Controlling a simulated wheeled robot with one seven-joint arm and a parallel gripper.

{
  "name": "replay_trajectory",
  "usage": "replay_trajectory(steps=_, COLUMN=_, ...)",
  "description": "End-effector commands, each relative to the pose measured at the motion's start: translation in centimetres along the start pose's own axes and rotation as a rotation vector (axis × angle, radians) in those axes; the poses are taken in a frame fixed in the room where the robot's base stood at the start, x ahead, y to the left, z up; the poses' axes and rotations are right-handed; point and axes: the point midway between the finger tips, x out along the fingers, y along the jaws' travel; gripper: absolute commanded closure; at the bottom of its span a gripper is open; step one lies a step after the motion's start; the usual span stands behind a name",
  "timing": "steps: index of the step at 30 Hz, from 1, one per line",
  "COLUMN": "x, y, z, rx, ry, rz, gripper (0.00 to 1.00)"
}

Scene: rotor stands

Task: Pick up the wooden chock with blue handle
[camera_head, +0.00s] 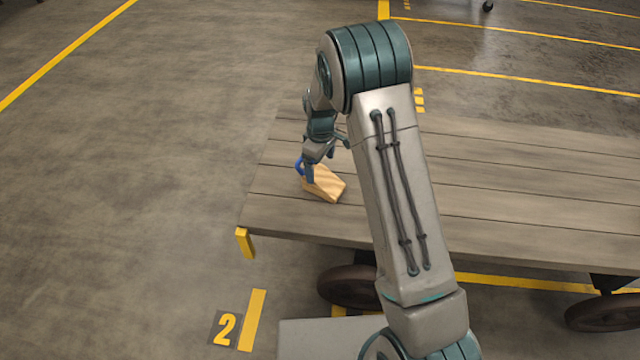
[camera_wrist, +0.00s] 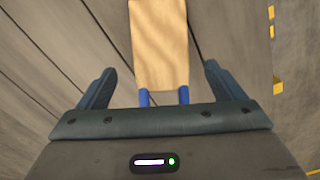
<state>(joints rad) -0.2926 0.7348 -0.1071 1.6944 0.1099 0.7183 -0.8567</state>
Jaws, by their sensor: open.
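The wooden chock (camera_head: 326,184) is a light wood wedge lying on the plank deck of a cart, near its left end. Its blue handle (camera_head: 299,166) shows at its left side, partly behind my gripper. My gripper (camera_head: 318,172) is at the handle end, low over the chock. In the wrist view the chock (camera_wrist: 159,45) points away from my gripper (camera_wrist: 158,82), and two blue handle bars (camera_wrist: 144,97) run under the palm edge. The open fingers stand apart, one on each side of the handle, with gaps. The rest of the handle is hidden.
The cart deck (camera_head: 530,185) is bare to the right of my arm. A yellow corner post (camera_head: 244,242) stands at its front left corner. Dark wheels (camera_head: 606,311) are below. The floor has yellow lines and a number 2 marker (camera_head: 225,328).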

Motion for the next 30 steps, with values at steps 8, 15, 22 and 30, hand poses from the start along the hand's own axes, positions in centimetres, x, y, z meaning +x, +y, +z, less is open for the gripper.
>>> replay_trajectory(steps=8, x=2.0, y=0.0, z=0.1, rx=0.001, ry=-0.001, rz=0.0, gripper=0.11)
replay_trajectory(steps=15, x=5.5, y=-0.2, z=0.0, rx=0.0, ry=-0.003, rz=-0.001, gripper=0.11)
replay_trajectory(steps=22, x=6.6, y=-0.1, z=0.0, rx=0.002, ry=0.0, rz=0.001, gripper=0.11)
replay_trajectory(steps=30, x=6.5, y=-0.1, z=0.0, rx=0.002, ry=0.0, rz=0.001, gripper=0.55)
